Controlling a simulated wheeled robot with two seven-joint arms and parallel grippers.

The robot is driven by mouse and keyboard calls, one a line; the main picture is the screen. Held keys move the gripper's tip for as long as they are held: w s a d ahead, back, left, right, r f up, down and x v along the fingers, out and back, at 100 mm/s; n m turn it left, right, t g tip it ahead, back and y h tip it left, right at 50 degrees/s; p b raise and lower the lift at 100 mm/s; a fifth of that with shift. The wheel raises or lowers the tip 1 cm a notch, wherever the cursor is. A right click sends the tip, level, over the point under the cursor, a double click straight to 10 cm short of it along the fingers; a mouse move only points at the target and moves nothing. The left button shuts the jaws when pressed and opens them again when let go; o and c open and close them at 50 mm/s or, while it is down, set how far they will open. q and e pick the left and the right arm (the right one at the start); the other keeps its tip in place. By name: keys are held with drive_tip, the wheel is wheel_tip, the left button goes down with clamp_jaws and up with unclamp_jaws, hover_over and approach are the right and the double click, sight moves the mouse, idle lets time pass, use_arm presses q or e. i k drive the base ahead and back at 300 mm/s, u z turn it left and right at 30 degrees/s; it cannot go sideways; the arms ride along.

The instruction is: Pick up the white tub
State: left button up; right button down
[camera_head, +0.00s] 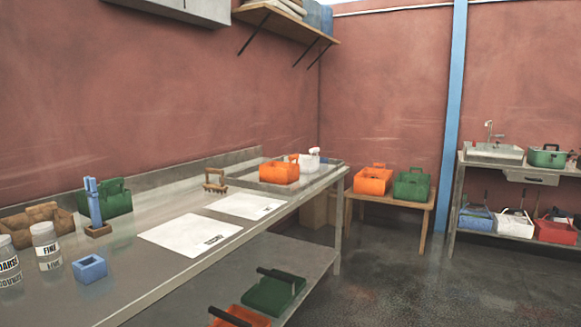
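A small white tub (308,161) with a raised handle stands at the far end of the metal bench, partly hidden behind an orange caddy (279,172). Another white tub (510,223) with a dark handle sits on the lower shelf of the sink stand at the right, between a blue tub (476,218) and a red tub (555,232). Which white tub is meant cannot be told from this view. Neither of my grippers is in view.
The metal bench (150,262) bears two white sheets, jars and a blue box (89,268). Its lower shelf holds a green tub (272,296). A wooden table (400,199) with orange and green caddies stands by the back wall. The floor (430,285) at the right is clear.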

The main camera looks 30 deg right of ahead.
sight(309, 165)
drive_tip(key=z, duration=0.25)
drive_tip(key=k, duration=0.35)
drive_tip(key=u, duration=1.45)
drive_tip(key=i, duration=1.15)
drive_tip(key=z, duration=3.2)
drive_tip(key=i, duration=0.3)
drive_tip(key=u, duration=0.05)
